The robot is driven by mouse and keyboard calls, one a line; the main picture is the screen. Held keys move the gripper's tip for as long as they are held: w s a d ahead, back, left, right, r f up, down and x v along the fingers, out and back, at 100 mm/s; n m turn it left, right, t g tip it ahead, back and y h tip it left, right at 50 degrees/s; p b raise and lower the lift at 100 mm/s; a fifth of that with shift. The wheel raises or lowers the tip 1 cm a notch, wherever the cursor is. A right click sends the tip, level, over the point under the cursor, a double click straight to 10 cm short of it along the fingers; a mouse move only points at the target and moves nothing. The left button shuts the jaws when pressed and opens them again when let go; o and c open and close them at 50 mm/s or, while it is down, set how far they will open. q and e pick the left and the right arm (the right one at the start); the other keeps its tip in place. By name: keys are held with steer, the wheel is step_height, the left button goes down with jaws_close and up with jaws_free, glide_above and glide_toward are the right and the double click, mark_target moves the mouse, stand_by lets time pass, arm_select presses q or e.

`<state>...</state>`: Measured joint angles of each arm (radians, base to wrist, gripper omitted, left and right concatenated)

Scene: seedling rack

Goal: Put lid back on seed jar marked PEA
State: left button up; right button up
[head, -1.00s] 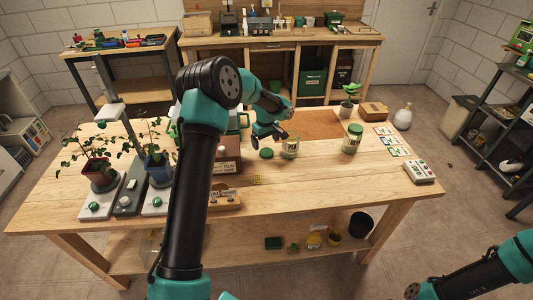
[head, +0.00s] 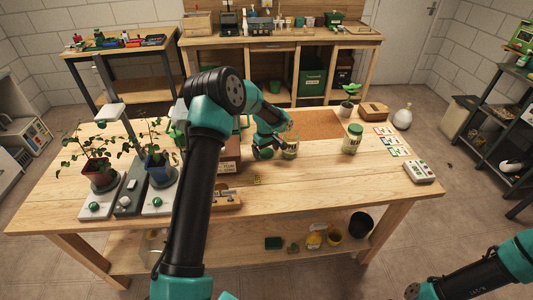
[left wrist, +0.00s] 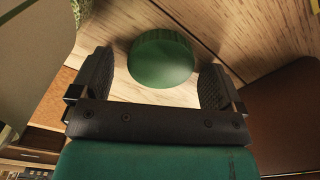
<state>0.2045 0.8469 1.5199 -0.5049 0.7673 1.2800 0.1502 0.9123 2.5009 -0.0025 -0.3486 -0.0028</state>
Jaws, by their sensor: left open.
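The open glass jar marked PEA (head: 291,151) stands upright on the bench, with no lid on it. A round green lid (left wrist: 161,58) lies on the wood in the left wrist view, between my left gripper's two spread fingers. My left gripper (left wrist: 158,78) is open, with a gap on either side of the lid. In the head view, the left gripper (head: 265,150) is down at the lid's spot, just left of the PEA jar, and largely hides the lid. My right gripper is out of view; only part of that arm shows at the bottom right.
Another jar (head: 352,139) with a green lid stands to the right. A brown box (head: 229,160) is close on the gripper's left. Potted plants (head: 92,168) stand at the left, seed cards (head: 392,142) at the right.

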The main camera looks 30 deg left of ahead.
mark_target(266, 151)
arm_select(q)
steer(key=c, duration=1)
steer(key=shift+r, duration=0.55)
step_height(266, 151, up, 3)
steer(key=shift+f, duration=0.2)
steer(key=s+d, duration=0.2)
steer(key=s, duration=0.2)
steer(key=s+d+r, duration=0.1)
steer(key=s+d, duration=0.2)
steer(key=s, duration=0.2)
steer(key=s+d, duration=0.3)
steer(key=s, duration=0.1)
steer(key=shift+s+d+r, duration=0.15)
steer(key=shift+s+d, duration=0.05)
steer(key=shift+s, duration=0.1)
